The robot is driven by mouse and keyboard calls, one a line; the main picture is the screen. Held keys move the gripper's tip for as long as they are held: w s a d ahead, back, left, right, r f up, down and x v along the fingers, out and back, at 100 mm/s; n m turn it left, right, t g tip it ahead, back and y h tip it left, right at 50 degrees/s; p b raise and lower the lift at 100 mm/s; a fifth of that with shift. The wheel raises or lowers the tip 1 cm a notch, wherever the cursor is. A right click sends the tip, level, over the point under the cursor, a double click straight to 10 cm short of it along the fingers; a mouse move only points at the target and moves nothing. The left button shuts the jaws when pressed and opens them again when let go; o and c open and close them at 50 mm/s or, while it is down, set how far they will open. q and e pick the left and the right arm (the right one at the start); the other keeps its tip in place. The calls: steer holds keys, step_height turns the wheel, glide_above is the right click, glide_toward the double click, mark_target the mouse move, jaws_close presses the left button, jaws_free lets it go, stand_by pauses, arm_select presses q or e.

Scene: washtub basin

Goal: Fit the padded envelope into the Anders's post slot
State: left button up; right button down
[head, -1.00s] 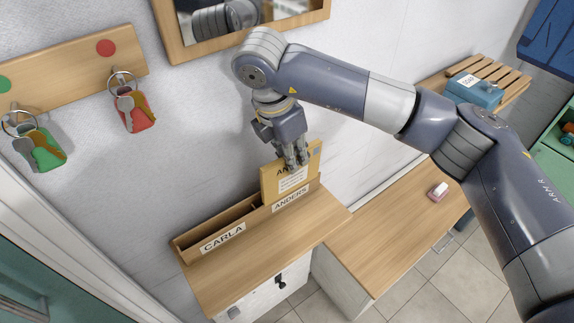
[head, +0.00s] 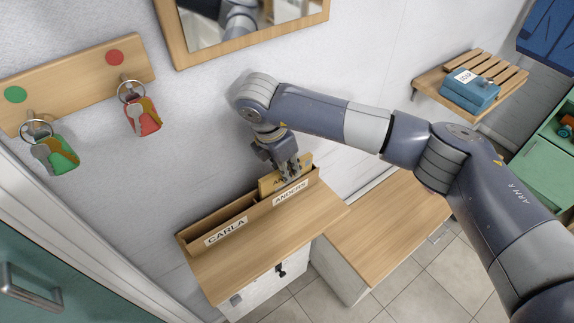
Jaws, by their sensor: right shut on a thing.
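The wooden post rack (head: 260,213) stands on a wooden cabinet top against the wall. Its right slot has the ANDERS label (head: 291,193), its left slot the CARLA label (head: 226,231). The tan padded envelope (head: 267,187) stands upright in the ANDERS slot, with only its top part above the rack's front. My right gripper (head: 290,175) points down from above and is shut on the envelope's upper edge, its fingers covering part of it. The envelope's lower part is hidden behind the rack's front. My left gripper is not in view.
A key board (head: 70,80) with two key sets hangs at the left. A framed mirror (head: 250,20) hangs above. A lower wooden bench (head: 385,230) is at the right, below a slatted shelf (head: 500,75) with a blue soap box (head: 469,90). The CARLA slot looks empty.

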steer(key=c, duration=1.6)
jaws_free()
steer(key=b+v, duration=0.4)
steer(key=v, duration=0.8)
steer(key=shift+s, duration=0.1)
